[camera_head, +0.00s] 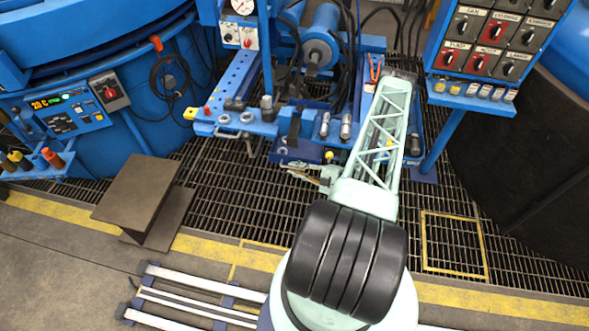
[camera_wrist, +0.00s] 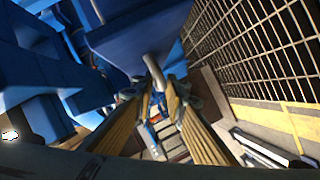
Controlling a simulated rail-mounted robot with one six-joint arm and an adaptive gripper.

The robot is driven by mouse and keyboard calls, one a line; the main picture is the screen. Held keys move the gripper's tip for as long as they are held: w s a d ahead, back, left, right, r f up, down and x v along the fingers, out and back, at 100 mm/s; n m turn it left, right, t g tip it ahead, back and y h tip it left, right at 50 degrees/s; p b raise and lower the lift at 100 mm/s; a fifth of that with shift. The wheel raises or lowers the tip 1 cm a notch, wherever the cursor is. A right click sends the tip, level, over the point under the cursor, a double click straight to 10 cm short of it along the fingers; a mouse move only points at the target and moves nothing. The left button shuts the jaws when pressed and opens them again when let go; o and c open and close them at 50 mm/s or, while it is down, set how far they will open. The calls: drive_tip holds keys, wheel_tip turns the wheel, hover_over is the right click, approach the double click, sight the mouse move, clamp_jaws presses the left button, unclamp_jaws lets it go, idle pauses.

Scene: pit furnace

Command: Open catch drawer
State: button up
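In the wrist view a blue box-like front (camera_wrist: 140,38), which looks like the catch drawer, fills the upper middle. A grey bar handle (camera_wrist: 153,68) curves out from it. My gripper (camera_wrist: 156,92) has two tan fingers, one on each side of the handle's lower end. The fingers stand apart with a gap between them; I cannot tell whether they touch the bar. In the head view my gripper (camera_head: 308,176) is small and partly hidden by my arm, just in front of a low dark-blue part (camera_head: 297,153) of the bench. The handle is not clear there.
The blue bench (camera_head: 235,128) carries clamps and tools. A control panel (camera_head: 494,45) stands at the right. A brown steel block (camera_head: 137,190) stands on the left. Grating floor (camera_head: 220,208) lies open in front of the bench, with a rail (camera_head: 195,292) nearer.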

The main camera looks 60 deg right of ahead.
drive_tip(key=shift+c, duration=0.5)
clamp_jaws()
drive_tip(key=shift+a, duration=0.15)
